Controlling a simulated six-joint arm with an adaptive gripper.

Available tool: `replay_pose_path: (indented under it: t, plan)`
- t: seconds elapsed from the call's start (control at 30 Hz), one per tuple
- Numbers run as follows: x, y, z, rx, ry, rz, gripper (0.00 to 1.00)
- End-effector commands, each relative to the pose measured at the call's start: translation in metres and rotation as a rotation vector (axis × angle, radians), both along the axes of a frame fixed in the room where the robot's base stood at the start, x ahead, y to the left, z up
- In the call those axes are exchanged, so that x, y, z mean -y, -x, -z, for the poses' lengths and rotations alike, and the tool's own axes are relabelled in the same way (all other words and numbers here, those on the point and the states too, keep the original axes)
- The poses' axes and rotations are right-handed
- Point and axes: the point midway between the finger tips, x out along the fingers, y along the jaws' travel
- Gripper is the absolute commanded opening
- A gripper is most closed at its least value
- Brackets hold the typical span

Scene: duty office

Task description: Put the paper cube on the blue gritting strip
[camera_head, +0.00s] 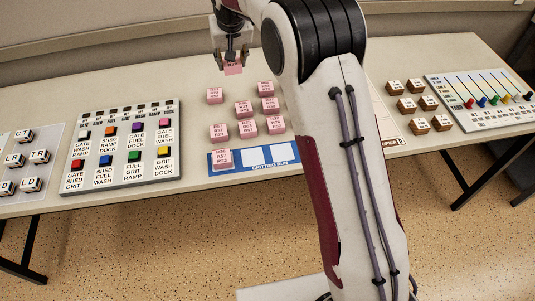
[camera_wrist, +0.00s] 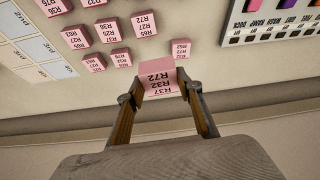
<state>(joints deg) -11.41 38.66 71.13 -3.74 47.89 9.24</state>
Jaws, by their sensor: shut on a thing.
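My gripper (camera_head: 233,62) is shut on a pink paper cube (camera_head: 233,70) above the back part of the table. In the wrist view the held cube (camera_wrist: 157,77) shows printed R codes between the two fingers (camera_wrist: 160,93). The blue gritting strip (camera_head: 268,169) lies near the table's front edge, in front of the held cube and to its right. One pink cube (camera_head: 222,159) stands on its left cell. The white cells in the middle and on the right look empty. Several other pink cubes (camera_head: 243,109) stand loose between the strip and my gripper.
A board with coloured blocks (camera_head: 125,190) lies left of the strip, and a tray of blocks marked with letters (camera_head: 10,160) is at the far left. Brown cubes (camera_head: 405,105) and a board with coloured pegs (camera_head: 490,127) are on the right. My arm hides the middle right of the table.

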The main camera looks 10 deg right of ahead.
Motion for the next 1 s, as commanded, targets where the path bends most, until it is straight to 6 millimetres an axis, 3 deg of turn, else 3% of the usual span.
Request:
replay_pose_path:
  t: [0.47, 1.0]
  plan:
    - [0.004, 0.060, 0.005, -0.001, 0.000, 0.000, 0.14]
    - [0.014, 0.135, 0.030, -0.001, 0.001, 0.009, 0.14]
